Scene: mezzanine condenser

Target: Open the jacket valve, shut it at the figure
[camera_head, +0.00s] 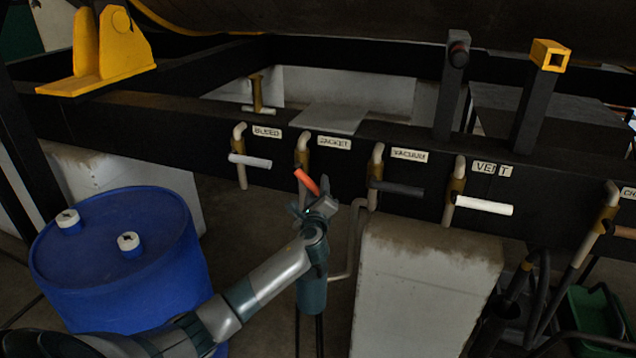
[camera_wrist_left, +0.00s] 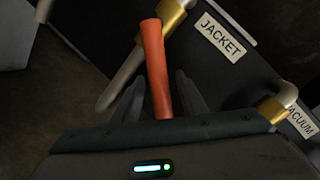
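The jacket valve has an orange-red lever (camera_head: 306,181) on a brass body (camera_head: 302,158), below the JACKET label (camera_head: 334,143). The lever slants down to the right from the valve. In the left wrist view the lever (camera_wrist_left: 156,65) runs down between the fingers, with the brass body (camera_wrist_left: 177,20) at its upper end. My left gripper (camera_head: 314,196) is at the lever's lower end. Its fingers (camera_wrist_left: 160,97) stand apart on either side of the lever, with gaps visible. The lever's lower end is hidden behind the gripper body. No figure or gauge is readable. My right gripper is out of view.
Neighbouring levers are the white bleed lever (camera_head: 250,161) to the left, the black vacuum lever (camera_head: 397,188) and the white vent lever (camera_head: 484,206) to the right. A blue drum (camera_head: 115,265) stands at lower left. A concrete block (camera_head: 425,290) stands right of my arm.

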